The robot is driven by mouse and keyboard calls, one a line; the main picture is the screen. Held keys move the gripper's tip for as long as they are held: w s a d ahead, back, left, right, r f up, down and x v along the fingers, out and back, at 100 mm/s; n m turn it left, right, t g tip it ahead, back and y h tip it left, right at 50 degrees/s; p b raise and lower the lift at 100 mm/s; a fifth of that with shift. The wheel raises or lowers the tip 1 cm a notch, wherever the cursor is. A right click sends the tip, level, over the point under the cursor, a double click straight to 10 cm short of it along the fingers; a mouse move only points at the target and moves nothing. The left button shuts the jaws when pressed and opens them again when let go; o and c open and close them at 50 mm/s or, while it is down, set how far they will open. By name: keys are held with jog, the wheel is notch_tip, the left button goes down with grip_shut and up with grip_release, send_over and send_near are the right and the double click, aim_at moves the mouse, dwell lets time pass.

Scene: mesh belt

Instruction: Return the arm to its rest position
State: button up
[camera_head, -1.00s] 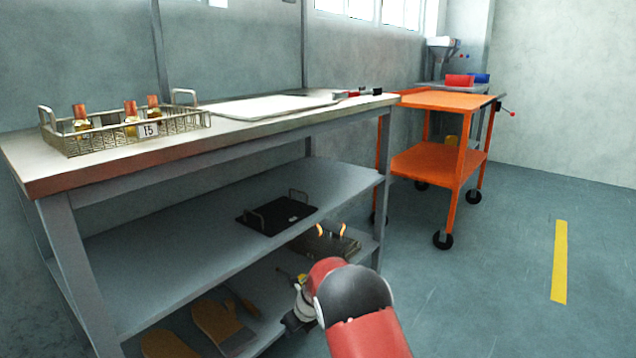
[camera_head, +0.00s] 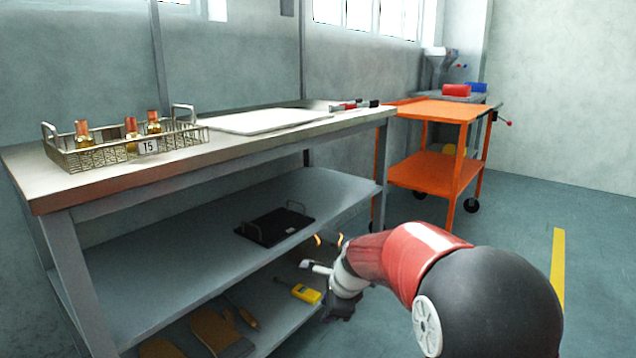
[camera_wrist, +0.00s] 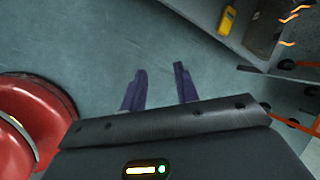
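My red and black arm (camera_head: 415,255) reaches in from the lower right of the head view, bent toward the lower shelf of the workbench. My gripper is at its far end, low beside the bench, and its fingers are hard to make out there. In the wrist view, my gripper (camera_wrist: 160,88) shows two dark fingers with a clear gap between them. It is open and empty, with only the bare grey floor (camera_wrist: 130,45) behind the fingers.
The workbench (camera_head: 235,160) carries a wire basket (camera_head: 85,155) of bottles and a white board (camera_head: 265,120). A black tray (camera_head: 275,227) lies on its middle shelf. A yellow device (camera_head: 306,293) and gloves (camera_head: 220,335) lie lower down. An orange cart (camera_head: 435,175) stands behind my arm.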

jog(key=s+d+r+n, duration=0.4)
jog(key=s+r, duration=0.3)
jog(key=s, duration=0.1)
jog(key=s+d+r+n+h+p, duration=0.1)
jog(key=s+d+n, duration=0.2)
jog(key=s, duration=0.4)
jog(key=s+d+r+n+t+h+p, duration=0.1)
jog(key=s+d+r+n, duration=0.1)
jog(key=s+n, duration=0.4)
jog(key=s+d+r+n+h+p, duration=0.1)
jog(key=s+d+n, duration=0.3)
jog(key=s, duration=0.6)
jog(key=shift+r+n, duration=0.3)
jog(key=shift+r, duration=0.2)
